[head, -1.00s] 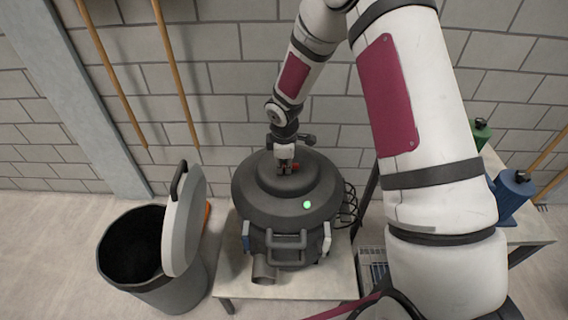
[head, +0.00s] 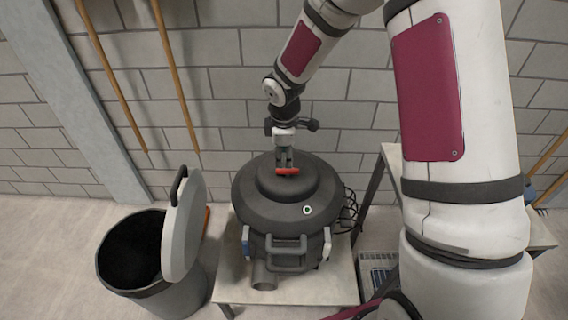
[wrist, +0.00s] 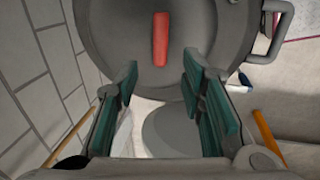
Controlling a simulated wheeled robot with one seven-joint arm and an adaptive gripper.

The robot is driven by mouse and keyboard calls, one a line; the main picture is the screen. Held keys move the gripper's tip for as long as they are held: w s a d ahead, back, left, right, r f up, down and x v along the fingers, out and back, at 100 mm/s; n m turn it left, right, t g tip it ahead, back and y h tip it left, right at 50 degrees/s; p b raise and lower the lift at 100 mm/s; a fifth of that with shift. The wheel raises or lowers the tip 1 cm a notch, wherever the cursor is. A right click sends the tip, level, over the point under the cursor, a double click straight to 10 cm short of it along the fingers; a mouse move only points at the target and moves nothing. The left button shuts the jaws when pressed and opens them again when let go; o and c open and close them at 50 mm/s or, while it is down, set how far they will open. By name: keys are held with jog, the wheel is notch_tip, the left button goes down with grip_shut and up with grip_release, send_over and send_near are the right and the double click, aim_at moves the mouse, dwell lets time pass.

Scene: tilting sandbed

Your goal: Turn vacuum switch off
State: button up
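The dark grey vacuum (head: 262,205) stands upright on a small table. Its red bar-shaped switch (head: 288,171) is on the lid and lies crosswise in the head view. My gripper (head: 285,158) is above and just behind the switch. In the wrist view the red switch (wrist: 161,38) is in plain sight, and my gripper (wrist: 160,80) is open with its two fingers wide apart and nothing between them.
A dark bin (head: 160,285) with its grey lid (head: 183,225) tipped up stands left of the small table (head: 300,290). Black cables (head: 348,208) hang at the vacuum's right. A block wall (head: 230,80) with leaning wooden handles is close behind.

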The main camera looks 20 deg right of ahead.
jog(key=shift+s+a+r, duration=0.1)
jog(key=shift+s+r, duration=0.1)
jog(key=shift+r, duration=0.8)
jog(key=shift+s+r, duration=0.2)
jog(key=shift+r, duration=0.8)
jog(key=s+d+r+m+t+h, duration=0.1)
jog(key=s+d+r+m, duration=0.2)
jog(key=s+r+m, duration=0.9)
jog(key=s+r, duration=0.4)
jog(key=s, duration=0.4)
jog(key=s+a+r+m+t+y, duration=0.1)
jog(key=s+r, duration=0.4)
jog(key=s, duration=0.5)
jog(key=shift+r+m+t+y, duration=0.3)
jog(key=shift+m, duration=0.5)
